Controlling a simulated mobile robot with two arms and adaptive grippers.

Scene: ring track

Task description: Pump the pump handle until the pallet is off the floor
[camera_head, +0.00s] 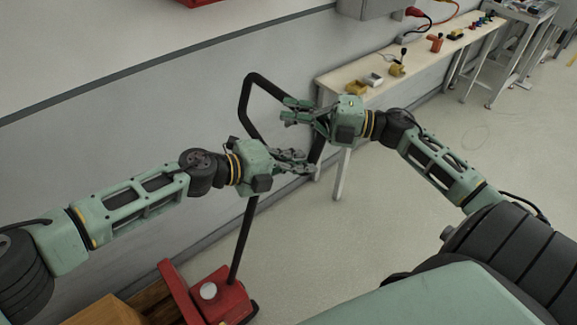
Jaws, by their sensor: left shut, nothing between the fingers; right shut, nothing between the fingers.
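The black pump handle (244,103) is a loop on a long shaft that rises, leaning, from the red pump truck (220,298) at the bottom. Part of the loop is hidden behind my grippers. My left gripper (308,161) is shut and empty, crossing the lower part of the loop with its fingers pointing right. My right gripper (288,111) is shut and empty, just above it, its fingers pointing left across the loop. I cannot tell whether either touches the handle. A wooden pallet (155,300) shows partly at the bottom left; its gap to the floor is not visible.
A cardboard box (105,312) is at the bottom edge. A long bench (340,78) with several small items stands along the wall behind my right gripper. A metal cart (520,45) is at the upper right. The floor at the right middle is clear.

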